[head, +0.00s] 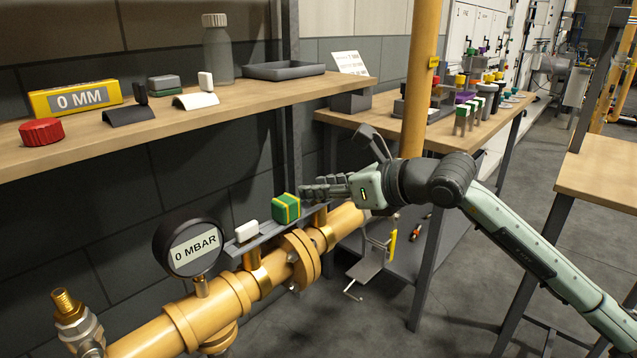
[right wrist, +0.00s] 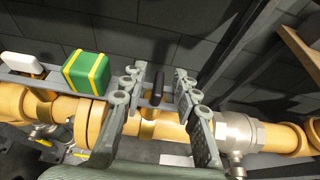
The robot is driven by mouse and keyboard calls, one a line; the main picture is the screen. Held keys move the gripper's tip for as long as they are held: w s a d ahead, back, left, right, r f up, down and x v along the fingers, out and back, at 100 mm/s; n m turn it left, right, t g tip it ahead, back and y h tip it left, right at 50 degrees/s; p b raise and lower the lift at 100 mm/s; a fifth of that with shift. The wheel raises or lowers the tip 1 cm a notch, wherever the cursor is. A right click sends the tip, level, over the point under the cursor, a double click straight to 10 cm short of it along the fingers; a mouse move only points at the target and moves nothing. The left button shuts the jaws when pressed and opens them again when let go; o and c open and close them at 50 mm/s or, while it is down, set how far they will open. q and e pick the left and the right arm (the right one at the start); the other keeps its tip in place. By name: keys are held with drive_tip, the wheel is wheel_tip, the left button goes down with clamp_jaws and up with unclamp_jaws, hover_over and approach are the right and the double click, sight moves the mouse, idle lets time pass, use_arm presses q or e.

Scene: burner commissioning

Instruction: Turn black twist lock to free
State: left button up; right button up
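The black twist lock (right wrist: 157,86) stands upright on the grey rail over the yellow pipe in the right wrist view. My right gripper (right wrist: 157,98) is open, with its fingers on either side of the lock. Gaps show between the lock and the fingers. In the head view my right gripper (head: 325,190) reaches in from the right above the rail, and its fingers hide the lock. A green block with yellow bands (head: 286,208) sits on the rail beside it, also in the right wrist view (right wrist: 86,72). My left gripper is not in view.
A white lock (head: 246,231) stands farther left on the rail, near the gauge (head: 188,246) reading 0 MBAR. The yellow pipe (head: 270,272) runs beneath. An upright yellow pipe (head: 421,80) stands behind my right arm. A wooden shelf (head: 180,120) with several items is above left.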

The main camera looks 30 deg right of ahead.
drive_tip(key=shift+w+a+f, duration=0.1)
drive_tip(key=shift+w, duration=0.15)
clamp_jaws()
